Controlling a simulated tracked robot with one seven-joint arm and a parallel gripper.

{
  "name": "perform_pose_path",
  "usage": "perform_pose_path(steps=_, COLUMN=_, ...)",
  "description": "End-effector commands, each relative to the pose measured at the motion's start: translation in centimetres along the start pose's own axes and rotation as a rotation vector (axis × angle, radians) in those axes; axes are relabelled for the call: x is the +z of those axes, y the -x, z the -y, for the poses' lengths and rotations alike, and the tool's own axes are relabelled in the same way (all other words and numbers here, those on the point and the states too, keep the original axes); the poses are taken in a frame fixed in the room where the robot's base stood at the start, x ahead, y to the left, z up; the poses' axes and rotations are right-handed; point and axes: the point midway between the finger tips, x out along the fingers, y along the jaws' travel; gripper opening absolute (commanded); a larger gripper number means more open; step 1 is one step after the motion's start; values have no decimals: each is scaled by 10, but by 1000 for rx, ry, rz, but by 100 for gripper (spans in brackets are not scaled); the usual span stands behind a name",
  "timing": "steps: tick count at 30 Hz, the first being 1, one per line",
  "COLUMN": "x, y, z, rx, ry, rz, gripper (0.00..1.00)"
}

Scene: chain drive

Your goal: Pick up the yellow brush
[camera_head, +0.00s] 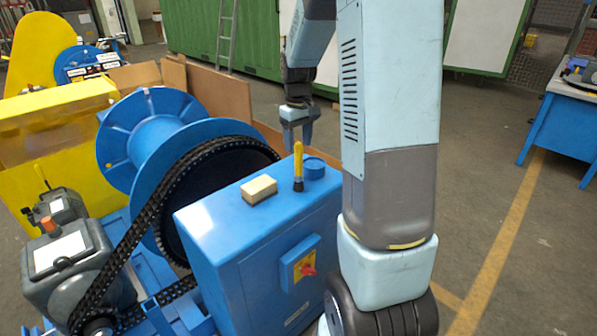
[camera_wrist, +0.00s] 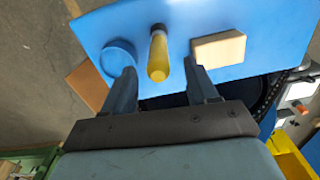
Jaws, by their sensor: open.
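The yellow brush (camera_head: 298,164) stands upright, its dark end down, on the top of the blue cabinet (camera_head: 235,210). In the wrist view the yellow handle (camera_wrist: 158,58) points toward the camera, between and beyond the fingertips. My gripper (camera_head: 298,132) is open and empty, above and just behind the brush in the head view. In the wrist view its two fingers (camera_wrist: 160,76) are on either side of the handle, with gaps on both sides. I see no contact.
A tan block (camera_head: 259,189) lies left of the brush, and a round blue cap (camera_head: 315,168) is close on its right. A black chain (camera_head: 150,205) and blue spool (camera_head: 150,135) stand left of the cabinet. My arm hides part of the right side.

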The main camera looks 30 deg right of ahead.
Motion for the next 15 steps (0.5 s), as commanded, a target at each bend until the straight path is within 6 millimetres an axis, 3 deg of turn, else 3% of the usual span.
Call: perform_pose_path(steps=15, x=-1, y=-51, z=-2, rx=-1, ry=0, rz=2, gripper=58)
